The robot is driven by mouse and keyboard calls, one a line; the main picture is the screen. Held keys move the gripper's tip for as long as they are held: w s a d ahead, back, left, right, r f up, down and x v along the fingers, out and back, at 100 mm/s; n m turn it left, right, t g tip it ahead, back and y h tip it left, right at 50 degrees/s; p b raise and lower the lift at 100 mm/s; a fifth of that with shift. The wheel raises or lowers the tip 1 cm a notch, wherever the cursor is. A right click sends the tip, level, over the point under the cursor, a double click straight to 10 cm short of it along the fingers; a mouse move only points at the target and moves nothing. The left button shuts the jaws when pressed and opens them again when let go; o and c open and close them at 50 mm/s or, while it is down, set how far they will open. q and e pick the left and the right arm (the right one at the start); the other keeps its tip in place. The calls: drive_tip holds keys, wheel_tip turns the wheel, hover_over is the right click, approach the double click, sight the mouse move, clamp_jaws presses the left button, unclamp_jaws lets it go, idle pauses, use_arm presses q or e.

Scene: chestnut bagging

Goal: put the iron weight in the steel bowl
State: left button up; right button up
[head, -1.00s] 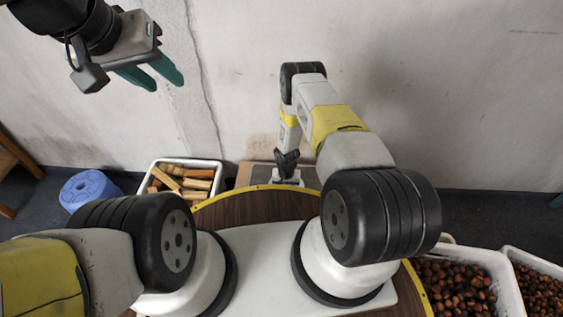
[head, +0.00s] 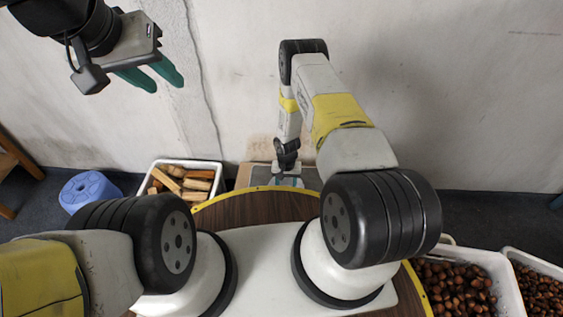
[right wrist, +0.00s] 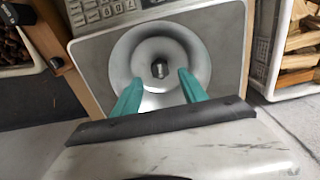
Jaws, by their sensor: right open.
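The steel bowl (right wrist: 126,52) is a round, shiny dish, seen from above in the right wrist view. The iron weight (right wrist: 159,69), a small dark piece, lies at the middle of the bowl. My right gripper (right wrist: 160,78) is open, with its two teal fingers apart over the near side of the bowl and nothing between them. In the head view my own right arm largely hides the bowl. My left gripper (head: 166,84) hangs empty at the upper left, its teal fingers apart, far from the bowl.
The bowl stands on a scale plate (right wrist: 95,62) with a keypad (right wrist: 100,10) behind it. A white crate (head: 221,166) of wood pieces is left of it. White crates (head: 510,275) of chestnuts stand at the right. A blue stool (head: 88,190) is at the left.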

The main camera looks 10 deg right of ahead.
wheel_tip(320, 180, up, 45)
drive_tip(key=w+d+t, duration=0.2)
drive_tip(key=d+t, duration=0.1)
drive_tip(key=s+r+n+t+y, duration=0.1)
drive_tip(key=s+r, duration=0.4)
drive_tip(key=r, duration=0.2)
drive_tip(key=s+r+n+t, duration=0.1)
drive_tip(key=s+r, duration=0.4)
drive_tip(key=r, duration=0.3)
drive_tip(key=s+r, duration=0.2)
drive_tip(key=s, duration=0.5)
drive_tip(key=s+r+n+t+y, duration=0.1)
drive_tip(key=s+r, duration=0.2)
drive_tip(key=s, duration=0.4)
drive_tip(key=shift+s+r, duration=0.15)
drive_tip(key=shift+r, duration=0.2)
drive_tip(key=shift+c, duration=1.2)
drive_tip(key=shift+s, duration=0.1)
drive_tip(key=shift+c, duration=0.3)
